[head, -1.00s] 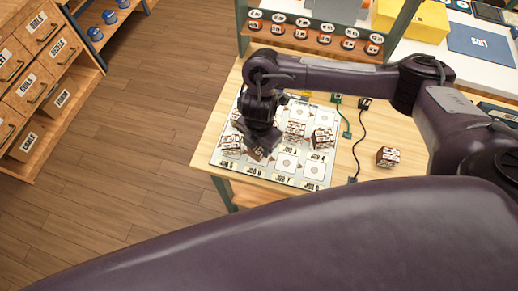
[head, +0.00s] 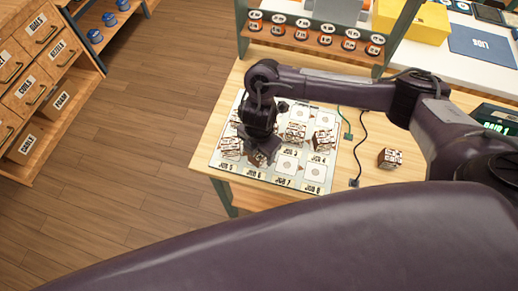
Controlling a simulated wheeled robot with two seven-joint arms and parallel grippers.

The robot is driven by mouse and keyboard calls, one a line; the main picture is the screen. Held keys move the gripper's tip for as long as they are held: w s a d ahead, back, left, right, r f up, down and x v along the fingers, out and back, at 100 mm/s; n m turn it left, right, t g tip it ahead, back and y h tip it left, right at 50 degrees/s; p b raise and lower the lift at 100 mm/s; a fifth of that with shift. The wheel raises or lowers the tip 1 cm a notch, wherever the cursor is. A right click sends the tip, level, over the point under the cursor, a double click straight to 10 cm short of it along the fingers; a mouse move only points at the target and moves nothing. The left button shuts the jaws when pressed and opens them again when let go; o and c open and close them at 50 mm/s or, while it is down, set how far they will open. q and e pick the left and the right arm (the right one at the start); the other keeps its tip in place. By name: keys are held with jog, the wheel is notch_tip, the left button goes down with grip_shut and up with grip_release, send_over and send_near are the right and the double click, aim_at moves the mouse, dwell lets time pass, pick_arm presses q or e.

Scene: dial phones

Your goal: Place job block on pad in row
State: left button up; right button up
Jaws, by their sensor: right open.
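The white job board (head: 330,187) lies on the wooden table, with rows of pads and job labels along its rows. Brown-and-white blocks stand on it: one at the left (head: 229,146), one in the middle (head: 295,132) and one to the right (head: 323,140). Another block (head: 388,158) stands on bare wood right of the board. My right gripper (head: 260,150) points down over the front row, open, at a block (head: 257,159) near the JOB 6 label. The fingers are dark and small, and whether they touch this block is unclear. My left gripper is out of view.
Green and black cables (head: 359,150) lie right of the board. A shelf of round labelled items (head: 302,29) stands behind, with a yellow box (head: 412,20) at the back right. A dark display (head: 497,122) is at the right. Bare table lies around the loose block.

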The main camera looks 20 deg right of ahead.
notch_tip(320, 180, up, 12)
jog(key=p, duration=0.3)
jog(key=shift+r, duration=0.15)
dwell(0.6)
